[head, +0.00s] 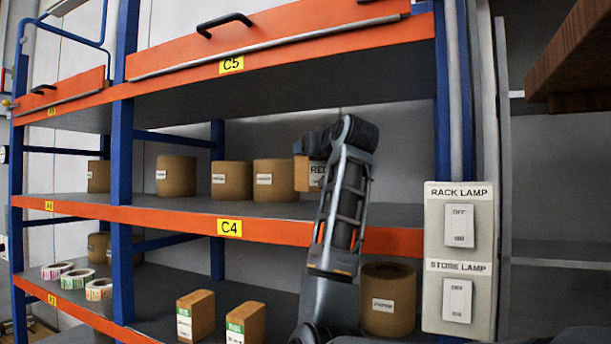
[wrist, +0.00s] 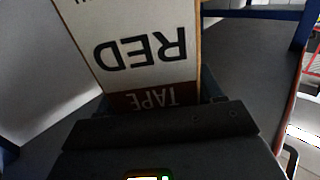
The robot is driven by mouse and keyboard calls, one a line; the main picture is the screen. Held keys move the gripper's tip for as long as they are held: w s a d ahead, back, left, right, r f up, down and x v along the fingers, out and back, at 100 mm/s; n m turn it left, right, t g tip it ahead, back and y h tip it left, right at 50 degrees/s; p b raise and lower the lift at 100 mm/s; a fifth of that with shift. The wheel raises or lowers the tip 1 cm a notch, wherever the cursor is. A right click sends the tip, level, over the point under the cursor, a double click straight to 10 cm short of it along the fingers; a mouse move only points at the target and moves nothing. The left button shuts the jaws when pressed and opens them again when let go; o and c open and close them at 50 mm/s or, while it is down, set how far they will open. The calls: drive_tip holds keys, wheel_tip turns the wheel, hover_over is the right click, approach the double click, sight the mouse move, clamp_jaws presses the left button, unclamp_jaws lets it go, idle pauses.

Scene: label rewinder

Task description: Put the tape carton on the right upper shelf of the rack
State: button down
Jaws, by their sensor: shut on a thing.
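The tape carton (head: 308,174) is a brown box with a white label reading RED. It is partly hidden behind my arm in the head view. In the wrist view the carton (wrist: 140,45) fills the upper middle, its label reading RED TAPE upside down. My gripper (head: 313,146) is shut on the carton; its fingers are mostly hidden. The carton is at the level of the rack's C4 shelf (head: 262,232), near its right part. I cannot tell whether it touches the shelf board.
Several brown rolls (head: 232,181) stand left of the carton on the same level. The C5 shelf (head: 270,55) is overhead. A blue post (head: 442,110) and a lamp switch panel (head: 458,262) are at right. Two cartons (head: 196,314) and a large roll (head: 388,300) stand below.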

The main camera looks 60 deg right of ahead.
sight(312, 168)
drive_tip(key=shift+f, duration=2.45)
drive_tip(key=shift+f, duration=0.15)
drive_tip(key=shift+c, duration=0.8)
unclamp_jaws()
drive_tip(key=b+v, duration=0.1)
drive_tip(key=v, duration=1.1)
